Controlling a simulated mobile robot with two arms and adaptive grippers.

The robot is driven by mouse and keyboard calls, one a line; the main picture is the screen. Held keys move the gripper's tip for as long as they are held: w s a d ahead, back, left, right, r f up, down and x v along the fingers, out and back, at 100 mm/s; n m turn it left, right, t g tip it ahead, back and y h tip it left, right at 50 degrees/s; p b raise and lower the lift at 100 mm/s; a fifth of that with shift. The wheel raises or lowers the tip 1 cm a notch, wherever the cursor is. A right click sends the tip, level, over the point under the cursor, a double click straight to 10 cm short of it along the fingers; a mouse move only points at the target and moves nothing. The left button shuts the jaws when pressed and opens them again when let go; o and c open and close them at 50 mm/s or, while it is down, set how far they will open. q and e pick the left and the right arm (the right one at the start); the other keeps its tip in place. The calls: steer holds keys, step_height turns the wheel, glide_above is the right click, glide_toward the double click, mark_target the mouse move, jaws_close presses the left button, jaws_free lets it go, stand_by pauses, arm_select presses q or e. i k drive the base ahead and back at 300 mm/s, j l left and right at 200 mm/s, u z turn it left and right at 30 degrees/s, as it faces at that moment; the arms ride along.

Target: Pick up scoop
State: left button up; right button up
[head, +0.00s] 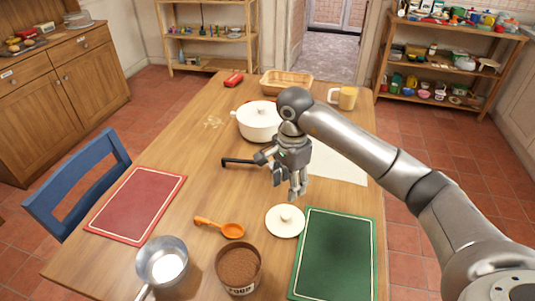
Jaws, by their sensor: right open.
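An orange scoop (231,230) lies on the wooden table, its handle pointing left and its bowl at the right. My right gripper (296,192) hangs above the table, to the right of and farther back than the scoop. Its fingers point down and are open, with nothing seen between them. It is apart from the scoop. My left gripper does not show.
Near the scoop are a brown-filled tub (238,266), a metal saucepan (163,263), a white lid (285,221), a green board (335,256) and a red board (137,204). A white pot (258,121) stands behind my gripper. A blue chair (80,185) is at the left.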

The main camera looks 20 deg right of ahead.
mark_target(232, 231)
steer(key=k+j, duration=0.5)
steer(key=k, duration=0.2)
steer(key=k+j, duration=0.5)
steer(key=k, duration=0.15)
